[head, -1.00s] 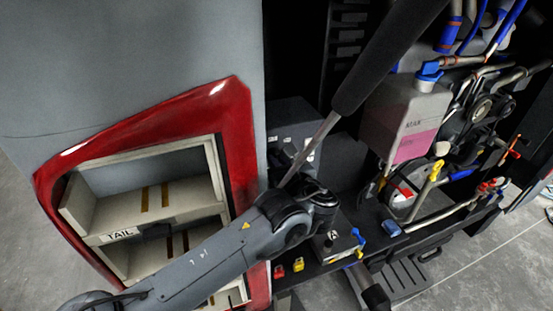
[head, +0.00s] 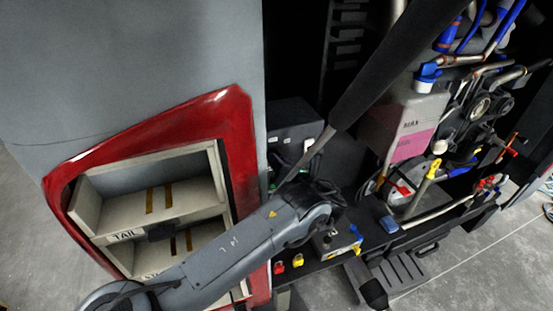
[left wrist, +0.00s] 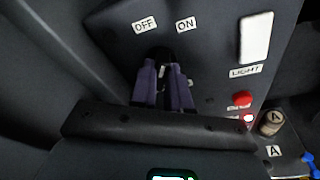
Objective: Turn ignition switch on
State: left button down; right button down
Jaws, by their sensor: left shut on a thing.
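In the left wrist view the dark switch panel (left wrist: 212,62) carries an OFF label on the left and an ON label on the right. The black ignition switch (left wrist: 162,54) sits below and between these labels, partly hidden by the fingers. My left gripper (left wrist: 165,72) is shut on the switch, its two dark purple fingers close together around it. Whether the switch points to OFF or ON cannot be told. In the head view my left arm reaches in from the lower left, and its gripper is mostly hidden behind the arm. My right gripper is not in view.
The panel also bears a white light switch (left wrist: 256,37) and a red button (left wrist: 242,99). A black strut (head: 375,80) slants across above my arm. A red-framed shelf hatch (head: 238,140) stands left; a tank with pink fluid (head: 410,143) and pipes are at right.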

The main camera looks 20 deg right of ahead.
pick_arm(q)
jog(key=shift+f+m+t+y+b, duration=0.15)
jog(key=shift+m+y+b, duration=0.25)
jog(key=shift+m, duration=0.85)
jog(key=shift+f+m+t+y+b, duration=0.15)
jog(key=shift+m+b, duration=0.45)
jog(key=shift+m, duration=0.65)
jog(key=shift+r, duration=0.1)
jog(key=c, duration=0.9)
grip_release()
jog(key=shift+w+r, duration=0.1)
jog(key=shift+r, duration=0.05)
